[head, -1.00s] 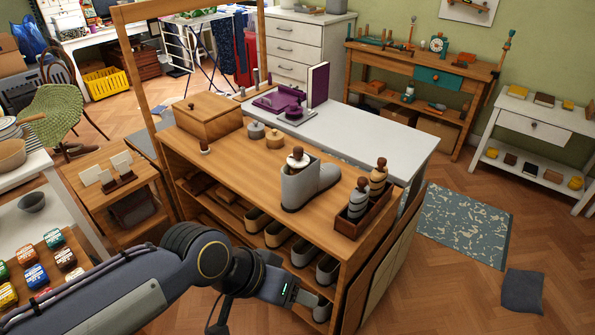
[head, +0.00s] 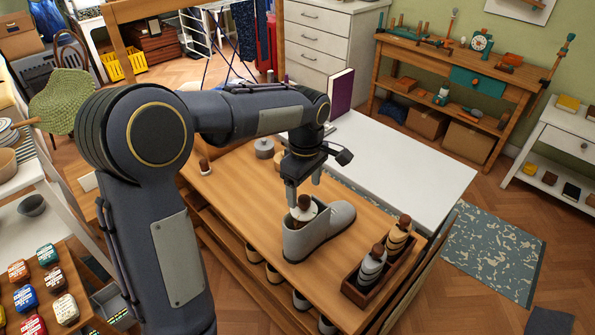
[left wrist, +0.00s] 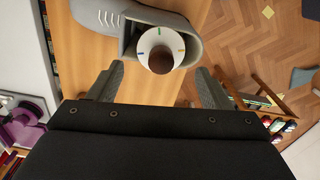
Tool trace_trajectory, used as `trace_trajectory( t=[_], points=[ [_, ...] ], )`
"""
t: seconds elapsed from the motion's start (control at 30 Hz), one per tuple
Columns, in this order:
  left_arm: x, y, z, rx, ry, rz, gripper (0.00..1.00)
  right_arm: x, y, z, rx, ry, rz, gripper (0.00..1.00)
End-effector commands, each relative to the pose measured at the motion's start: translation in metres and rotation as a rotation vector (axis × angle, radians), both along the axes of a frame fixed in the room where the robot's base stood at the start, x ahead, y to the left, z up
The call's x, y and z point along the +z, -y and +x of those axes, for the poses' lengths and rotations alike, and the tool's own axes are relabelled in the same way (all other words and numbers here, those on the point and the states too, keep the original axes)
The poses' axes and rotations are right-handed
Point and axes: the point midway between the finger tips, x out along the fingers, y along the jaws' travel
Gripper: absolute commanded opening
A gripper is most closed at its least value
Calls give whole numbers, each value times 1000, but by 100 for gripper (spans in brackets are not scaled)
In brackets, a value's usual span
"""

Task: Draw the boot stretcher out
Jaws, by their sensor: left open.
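A grey boot (head: 325,225) stands on the wooden shelf top, its toe pointing right in the head view. The boot stretcher (head: 304,210) sits in the boot's shaft. Its white disc and brown knob show at the top; the rest is hidden inside the boot. In the left wrist view the stretcher's knob (left wrist: 160,60) lies between and ahead of my fingertips, with the boot (left wrist: 135,20) around the disc. My left gripper (head: 304,192) is open and points down just above the knob, its fingers apart. My right gripper is not in view.
A wooden tray (head: 362,292) with two knobbed, ringed pieces (head: 372,265) stands right of the boot. Small round lidded items (head: 264,148) lie behind my gripper. A white tabletop (head: 410,165) adjoins the shelf, with a purple upright panel (head: 341,92).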

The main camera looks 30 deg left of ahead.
Motion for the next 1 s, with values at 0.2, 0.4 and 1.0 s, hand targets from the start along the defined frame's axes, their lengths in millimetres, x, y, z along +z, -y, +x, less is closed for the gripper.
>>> trace_trajectory(
  t=[0.2,0.4,1.0],
  points=[
    [-31,-1,-1,1,-5,0,72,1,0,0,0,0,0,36],
    [-59,-1,-1,0,-3,0,72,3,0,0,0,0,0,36],
    [-74,0,-1,-1,1,-2,55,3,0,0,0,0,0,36]
  ],
)
